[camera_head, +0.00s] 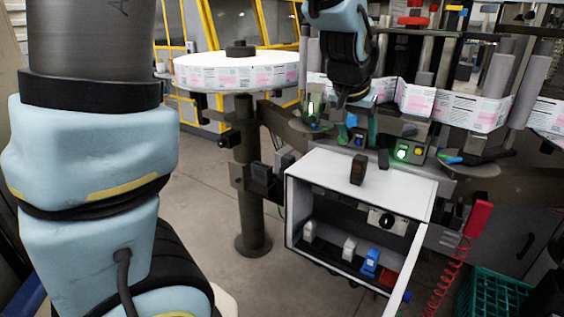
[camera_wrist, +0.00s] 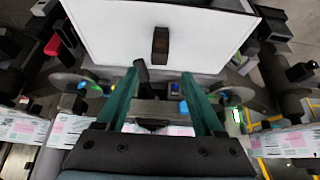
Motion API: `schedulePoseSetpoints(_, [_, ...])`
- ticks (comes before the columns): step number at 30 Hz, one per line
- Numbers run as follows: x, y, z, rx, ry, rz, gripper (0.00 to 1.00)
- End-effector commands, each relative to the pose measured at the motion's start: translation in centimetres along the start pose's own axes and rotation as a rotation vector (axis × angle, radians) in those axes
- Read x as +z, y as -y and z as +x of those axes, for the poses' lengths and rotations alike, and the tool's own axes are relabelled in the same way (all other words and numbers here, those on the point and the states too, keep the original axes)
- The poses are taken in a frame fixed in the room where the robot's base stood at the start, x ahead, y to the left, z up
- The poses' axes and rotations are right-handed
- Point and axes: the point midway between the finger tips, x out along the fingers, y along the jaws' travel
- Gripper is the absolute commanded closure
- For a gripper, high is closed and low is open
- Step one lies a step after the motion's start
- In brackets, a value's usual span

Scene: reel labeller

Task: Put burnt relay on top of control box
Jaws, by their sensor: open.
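The control box (camera_head: 330,176) is a white open-fronted box in the head view, with its door swung open; its flat white top fills the upper middle of the wrist view (camera_wrist: 110,35). A small dark block, apparently the burnt relay (camera_head: 358,170), stands on that top, and it also shows in the wrist view (camera_wrist: 160,46). My gripper (camera_head: 357,134) is behind the box in the head view. In the wrist view its two green fingers (camera_wrist: 161,73) are spread apart with nothing between them. The block is beyond the fingertips, apart from them.
A large label reel (camera_head: 235,75) stands at the left. A red handle with coiled cord (camera_head: 478,218) hangs right.

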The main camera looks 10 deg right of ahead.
Motion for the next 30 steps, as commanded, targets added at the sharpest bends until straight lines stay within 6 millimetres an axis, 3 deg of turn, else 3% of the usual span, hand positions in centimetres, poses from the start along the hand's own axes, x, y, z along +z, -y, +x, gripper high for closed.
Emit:
schedulePoseSetpoints(4, [0.9, 1.7, 0.1, -0.016, 0.017, -0.029, 0.31])
schedulePoseSetpoints(8, [4.0, 6.4, 0.3, -0.060, 0.072, -0.117, 0.31])
schedulePoseSetpoints(12, [9.8, 12.5, -0.2, -0.119, 0.158, -0.258, 0.31])
schedulePoseSetpoints(18, [18.6, 18.2, -1.9, -0.178, 0.275, -0.456, 0.31])
schedulePoseSetpoints(24, [24.5, 20.0, -3.4, -0.204, 0.348, -0.587, 0.31])
schedulePoseSetpoints(30, [26.2, 20.3, -3.8, -0.209, 0.368, -0.623, 0.31])
